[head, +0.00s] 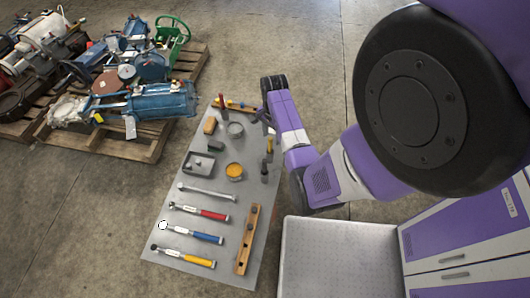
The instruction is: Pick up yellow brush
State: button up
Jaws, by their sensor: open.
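My gripper (262,116) is at the far right edge of the grey table, above the tabletop. It is small in the head view, partly hidden by my wrist, and nothing shows held in it. A small yellow upright thing (269,146) stands just below it in the picture, by the right edge. It may be the yellow brush, but its shape is too small to tell. A tan-orange block-like thing (210,125) lies at the far left of the table, apart from my gripper.
The grey table (207,262) also holds a yellow-orange round container (234,170), a grey tray (199,165), a wrench (207,192), red, blue and yellow-handled tools and a wooden bar (247,240). Pallets (150,147) with machine parts stand left. Bare floor lies between.

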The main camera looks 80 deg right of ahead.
aim_at(270, 145)
jog(key=shift+w+f, duration=0.15)
jog(key=shift+f, duration=1.6)
jog(key=shift+w+f, duration=0.1)
jog(key=shift+f, duration=1.6)
grip_shut()
